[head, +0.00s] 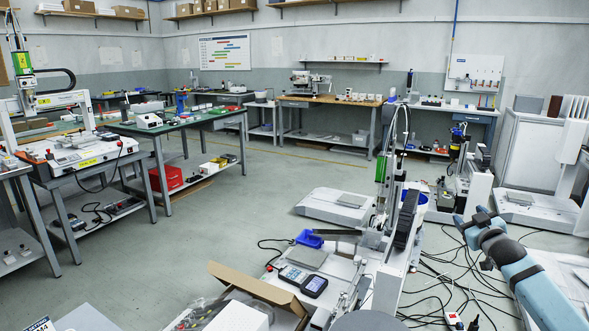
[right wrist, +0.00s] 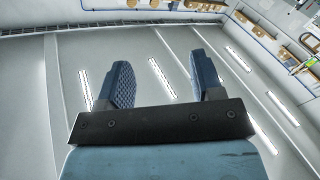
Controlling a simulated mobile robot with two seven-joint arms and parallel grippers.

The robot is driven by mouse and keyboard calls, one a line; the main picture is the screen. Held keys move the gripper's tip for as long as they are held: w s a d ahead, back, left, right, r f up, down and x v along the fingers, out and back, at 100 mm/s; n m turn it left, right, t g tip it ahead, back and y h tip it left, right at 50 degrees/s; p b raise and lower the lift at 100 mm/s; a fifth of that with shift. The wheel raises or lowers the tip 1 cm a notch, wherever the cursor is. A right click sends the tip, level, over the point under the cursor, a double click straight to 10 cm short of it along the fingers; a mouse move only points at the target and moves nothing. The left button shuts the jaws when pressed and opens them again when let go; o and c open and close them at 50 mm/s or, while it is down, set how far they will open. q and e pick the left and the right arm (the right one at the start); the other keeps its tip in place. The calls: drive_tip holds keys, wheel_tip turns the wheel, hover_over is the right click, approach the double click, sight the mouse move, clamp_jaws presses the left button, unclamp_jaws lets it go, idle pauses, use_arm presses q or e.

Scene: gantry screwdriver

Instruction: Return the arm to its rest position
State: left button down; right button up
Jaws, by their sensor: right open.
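My right arm comes in from the lower right in the head view, light blue with a dark gripper (head: 481,222) at its end. It is raised in front of the floor and clear of the machines. In the right wrist view the gripper (right wrist: 165,85) has its two dark blue ribbed fingers well apart. Nothing is between them. Behind them the ceiling with its strip lights and the upper walls show at a tilt. My left gripper is not in the head view.
A gantry screwdriver machine (head: 388,240) stands in front of me, with a handheld panel (head: 314,285) and an open cardboard box (head: 262,288) beside it. A white machine (head: 529,203) stands behind my right arm. Black cables (head: 440,285) lie on the floor. Free floor (head: 240,215) lies left of centre.

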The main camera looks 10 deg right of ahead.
drive_tip(key=s+a+f+n+g+y, duration=0.1)
drive_tip(key=s+a+f+y, duration=0.25)
drive_tip(key=s+a, duration=0.45)
drive_tip(key=s+a+f+y, duration=0.2)
drive_tip(key=s+a+f, duration=0.25)
drive_tip(key=a, duration=0.75)
drive_tip(key=s+a+f+n+g+y, duration=0.15)
drive_tip(key=s+a+f, duration=0.3)
drive_tip(key=a, duration=0.45)
drive_tip(key=s+a+r+m+y, duration=0.15)
drive_tip(key=s+a+r, duration=0.25)
drive_tip(key=s+a, duration=0.5)
drive_tip(key=s+a+r+m+y, duration=0.1)
drive_tip(key=s+a+r+y, duration=0.3)
drive_tip(key=s, duration=0.9)
use_arm(q)
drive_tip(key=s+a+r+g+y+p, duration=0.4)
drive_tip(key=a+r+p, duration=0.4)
drive_tip(key=p, duration=3.1)
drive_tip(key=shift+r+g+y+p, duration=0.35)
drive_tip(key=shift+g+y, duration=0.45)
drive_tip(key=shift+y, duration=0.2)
use_arm(e)
drive_tip(key=s+d+r+g+h, duration=0.4)
drive_tip(key=d+r+h, duration=0.2)
drive_tip(key=r, duration=0.3)
drive_tip(key=shift+s+d+m+g+h, duration=0.3)
drive_tip(key=shift+d+m+g+h, duration=0.1)
drive_tip(key=shift+h, duration=0.25)
